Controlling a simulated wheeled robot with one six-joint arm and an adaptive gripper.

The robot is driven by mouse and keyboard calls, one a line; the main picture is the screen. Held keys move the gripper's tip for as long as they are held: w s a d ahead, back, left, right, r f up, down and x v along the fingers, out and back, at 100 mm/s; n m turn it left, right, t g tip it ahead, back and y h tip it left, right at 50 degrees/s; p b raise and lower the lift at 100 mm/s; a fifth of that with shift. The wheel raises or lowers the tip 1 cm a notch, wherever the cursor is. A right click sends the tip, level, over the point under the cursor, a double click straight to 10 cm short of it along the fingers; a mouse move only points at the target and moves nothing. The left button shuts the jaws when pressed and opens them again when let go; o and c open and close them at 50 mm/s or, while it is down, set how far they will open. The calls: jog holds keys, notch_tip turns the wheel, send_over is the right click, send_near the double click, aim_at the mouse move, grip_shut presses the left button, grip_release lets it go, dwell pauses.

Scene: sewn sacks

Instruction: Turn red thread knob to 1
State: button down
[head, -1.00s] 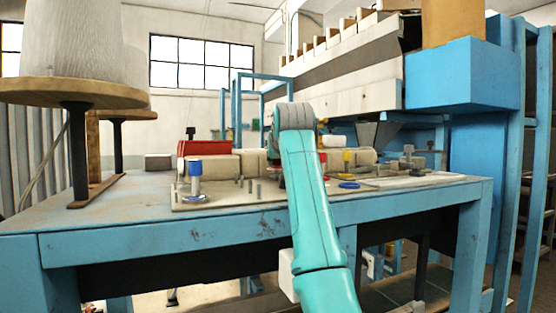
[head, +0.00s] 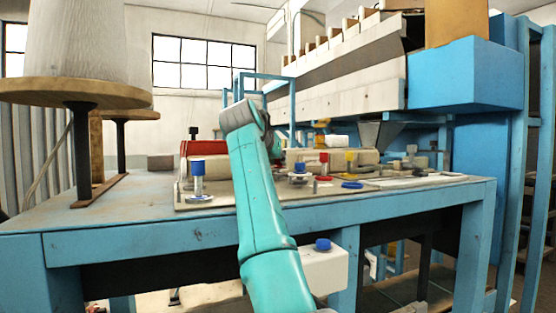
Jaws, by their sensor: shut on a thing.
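A small red-topped post (head: 323,158) stands on the machine bed right of my arm in the head view, with a flat red disc (head: 323,178) at its foot. I cannot tell which of these is the red thread knob. Any number marks are too small to read. My teal arm rises from the bottom middle to a grey joint over the bed, left of the red post. My gripper is hidden behind the arm, so its jaws and what they touch do not show.
A blue-topped post (head: 197,170) stands left of my arm. Another blue cap (head: 299,167) and a yellow-topped post (head: 350,160) flank the red post. A large thread cone (head: 85,45) is at left on its wooden disc. The front of the blue table (head: 120,225) is clear.

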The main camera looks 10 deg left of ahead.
jog(key=shift+m+h, duration=0.5)
jog(key=shift+h, duration=0.1)
jog(key=shift+a, duration=0.1)
jog(key=c, duration=1)
grip_release()
jog(key=shift+o, duration=0.2)
jog(key=shift+s, duration=0.1)
jog(key=v, duration=1.1)
jog(key=shift+s+r, duration=0.25)
jog(key=shift+s, duration=0.1)
